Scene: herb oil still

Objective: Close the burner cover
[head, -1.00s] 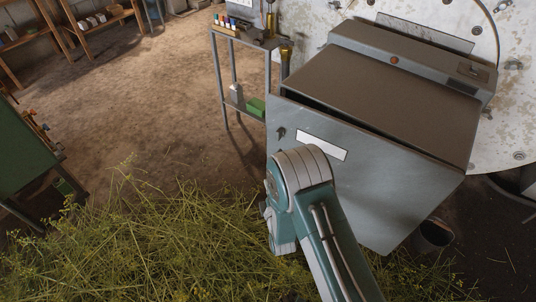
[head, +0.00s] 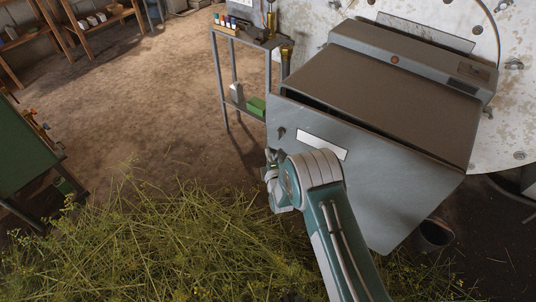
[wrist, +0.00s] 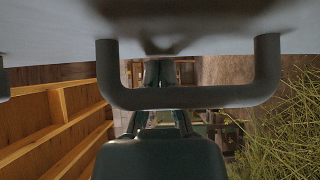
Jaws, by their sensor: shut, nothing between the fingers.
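The burner cover (head: 390,190) is the large grey front panel of the metal box, with a white label strip. A dark gap runs along its top edge, so it stands a little apart from the box top (head: 390,85). In the wrist view the grey panel (wrist: 220,25) fills the top, with a dark U-shaped handle (wrist: 240,97) below it. My gripper (wrist: 160,72) is shut and empty; its fingers reach past the handle bar, which hides their middle. I cannot tell whether they touch it. In the head view my arm covers the gripper and the handle.
Cut herbs (head: 150,245) cover the floor at lower left. A narrow metal stand (head: 227,90) with bottles and a green box is left of the metal box. A green table (head: 25,150) stands at the far left. Bare floor (head: 140,80) lies between.

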